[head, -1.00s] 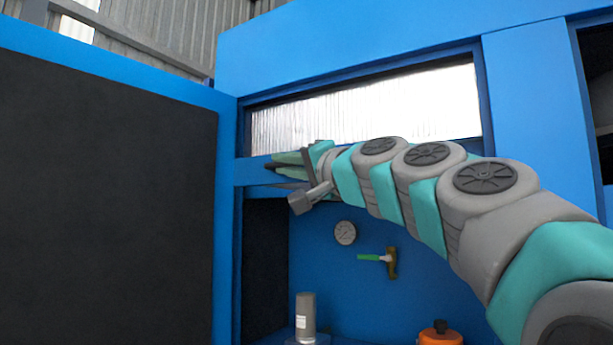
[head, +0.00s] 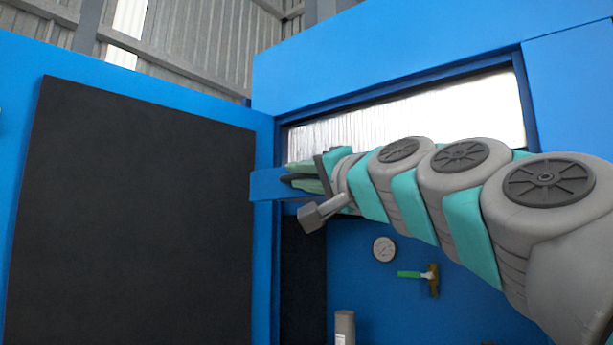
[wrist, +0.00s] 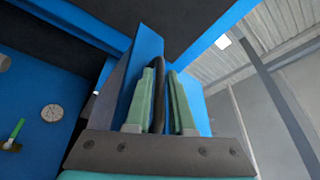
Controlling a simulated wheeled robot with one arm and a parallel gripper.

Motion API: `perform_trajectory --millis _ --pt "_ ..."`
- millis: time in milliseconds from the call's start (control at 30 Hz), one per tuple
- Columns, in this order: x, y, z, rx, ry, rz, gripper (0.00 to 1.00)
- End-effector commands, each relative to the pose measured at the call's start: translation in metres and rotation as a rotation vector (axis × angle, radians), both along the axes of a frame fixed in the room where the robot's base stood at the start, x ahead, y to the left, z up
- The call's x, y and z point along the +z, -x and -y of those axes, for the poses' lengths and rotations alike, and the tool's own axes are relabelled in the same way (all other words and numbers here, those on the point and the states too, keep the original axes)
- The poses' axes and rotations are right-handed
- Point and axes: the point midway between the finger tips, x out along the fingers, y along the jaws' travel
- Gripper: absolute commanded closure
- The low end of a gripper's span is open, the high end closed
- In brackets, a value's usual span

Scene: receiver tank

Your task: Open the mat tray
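The mat tray (head: 265,186) looks like a narrow blue drawer below the bright window opening. Its front end sticks out a little past the blue frame in the head view. In the wrist view the blue tray (wrist: 146,62) lies straight ahead, with a dark curved handle (wrist: 158,95) on it. My gripper (head: 292,178) is at the tray's front; its green fingers show in the wrist view (wrist: 166,72). The fingers stand on both sides of the handle and appear shut on it. My gripper and arm hide much of the tray in the head view.
A large dark panel in a blue frame (head: 130,200) stands at the left. A grey cylinder (head: 345,326) stands lower down.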

Motion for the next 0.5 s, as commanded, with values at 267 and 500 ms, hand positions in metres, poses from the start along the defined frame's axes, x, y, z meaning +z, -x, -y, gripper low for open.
perform_trajectory --millis 267,500 --pt "-0.0002 -0.0002 0.0002 0.000 0.000 0.000 0.73" --pt "-0.0024 0.0066 0.0055 0.000 0.000 -0.001 0.73"
